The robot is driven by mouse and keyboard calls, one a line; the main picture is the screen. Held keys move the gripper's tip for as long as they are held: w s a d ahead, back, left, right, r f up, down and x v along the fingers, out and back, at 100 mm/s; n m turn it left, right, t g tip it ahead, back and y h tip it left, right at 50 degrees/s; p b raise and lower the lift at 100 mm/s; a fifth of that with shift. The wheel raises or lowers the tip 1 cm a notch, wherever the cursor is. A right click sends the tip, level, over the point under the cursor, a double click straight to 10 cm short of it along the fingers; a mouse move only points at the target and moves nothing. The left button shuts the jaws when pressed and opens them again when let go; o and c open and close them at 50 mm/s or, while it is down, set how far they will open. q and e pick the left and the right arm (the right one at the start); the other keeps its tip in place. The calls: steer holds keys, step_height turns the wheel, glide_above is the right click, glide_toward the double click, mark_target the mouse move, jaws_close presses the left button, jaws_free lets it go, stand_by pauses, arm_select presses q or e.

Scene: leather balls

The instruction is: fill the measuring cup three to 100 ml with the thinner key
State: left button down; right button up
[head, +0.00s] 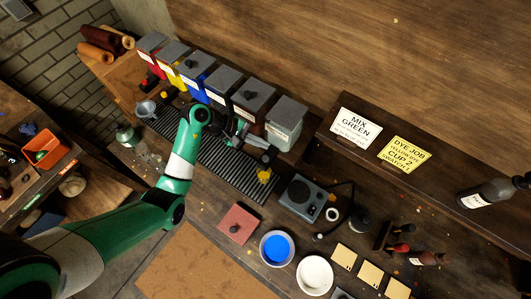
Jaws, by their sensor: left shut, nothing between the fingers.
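A row of dispensers with grey lids stands along the back, with red, yellow and blue fronts at its left. The pale greenish container (285,122) at its right end may be the thinner; its label is too small to read. Dark key-like parts (266,156) are in front of it. My left gripper (262,142) is shut and empty beside these parts; I cannot tell whether it touches them. A grey cup (146,109) stands at the left end of the slatted drip grate (220,158), and a small yellow item (264,175) at its right end. I cannot tell which is measuring cup three.
A grey device with a dial (308,197) stands right of the grate. A blue-filled bowl (276,248), a white bowl (315,275) and a red block (237,225) are in front. Two sign cards (404,154) lie on the raised ledge.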

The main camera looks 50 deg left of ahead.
arm_select(q)
steer(key=b, duration=0.5)
glide_above(269, 157)
steer(key=s+a, duration=0.1)
steer(key=s, duration=0.1)
step_height(269, 157, down, 6)
steer(key=shift+s+a+f, duration=0.1)
steer(key=shift+s+f, duration=0.05)
steer(key=shift+f, duration=0.1)
arm_select(e)
step_height(269, 157, down, 6)
steer(key=shift+r, duration=0.15)
stand_by(0.7)
arm_select(q)
steer(key=shift+f, duration=0.4)
arm_select(e)
steer(key=shift+f, duration=0.3)
arm_select(q)
steer(key=shift+f+b, duration=0.55)
steer(key=shift+b, duration=0.05)
arm_select(e)
steer(key=shift+f, duration=0.45)
stand_by(1.8)
arm_select(q)
steer(key=shift+r+p, duration=0.85)
steer(key=shift+r, duration=0.15)
arm_select(e)
steer(key=shift+r, duration=0.9)
